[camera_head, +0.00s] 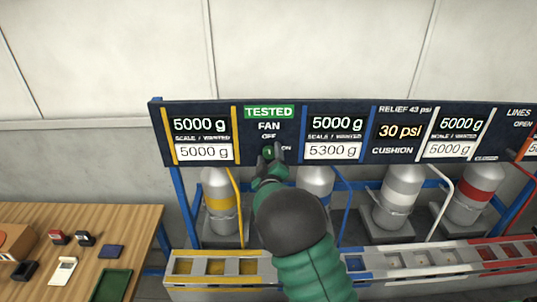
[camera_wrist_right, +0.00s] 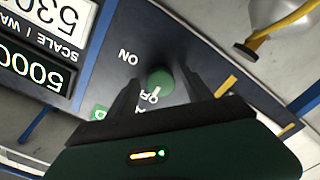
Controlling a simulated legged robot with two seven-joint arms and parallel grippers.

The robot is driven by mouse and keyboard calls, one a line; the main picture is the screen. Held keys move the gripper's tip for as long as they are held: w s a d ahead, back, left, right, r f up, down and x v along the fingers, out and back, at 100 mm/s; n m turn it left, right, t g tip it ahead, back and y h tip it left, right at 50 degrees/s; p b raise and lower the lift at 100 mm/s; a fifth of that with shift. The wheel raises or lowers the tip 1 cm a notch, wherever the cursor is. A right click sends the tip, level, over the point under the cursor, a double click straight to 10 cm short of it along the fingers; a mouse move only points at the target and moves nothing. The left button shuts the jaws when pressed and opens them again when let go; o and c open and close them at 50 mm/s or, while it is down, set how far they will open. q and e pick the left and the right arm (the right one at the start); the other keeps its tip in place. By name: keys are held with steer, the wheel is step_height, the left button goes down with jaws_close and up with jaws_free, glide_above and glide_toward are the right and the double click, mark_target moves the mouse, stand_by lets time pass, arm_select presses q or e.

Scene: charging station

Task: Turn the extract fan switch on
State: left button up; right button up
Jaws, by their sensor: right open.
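The fan switch is a round green knob (camera_wrist_right: 161,82) on the dark panel (camera_head: 287,117), under the FAN label, with OFF and ON printed beside it. In the right wrist view a white mark on the knob's lower edge faces the OFF lettering. My right gripper (camera_head: 268,153) is at the knob in the head view and covers part of it. In the right wrist view its two open fingers lie on either side of the knob; I cannot tell whether they touch it. My left gripper is not in view.
A wooden table (camera_head: 136,222) with small items is at the left. The grey wall (camera_head: 105,60) above the panel is clear.

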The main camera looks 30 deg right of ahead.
steer(key=shift+d+f, duration=0.1)
steer(key=shift+d, duration=0.1)
steer(key=shift+c, duration=0.2)
steer(key=shift+w+d+f, duration=0.1)
steer(key=shift+d, duration=0.05)
steer(key=shift+c, duration=2.5)
steer(key=shift+w+a, duration=0.15)
steer(key=shift+a, duration=0.25)
steer(key=c, duration=0.7)
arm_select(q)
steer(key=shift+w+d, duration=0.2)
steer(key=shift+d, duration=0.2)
arm_select(e)
jaws_close()
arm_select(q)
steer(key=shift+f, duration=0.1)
arm_select(e)
steer(key=shift+d, duration=0.1)
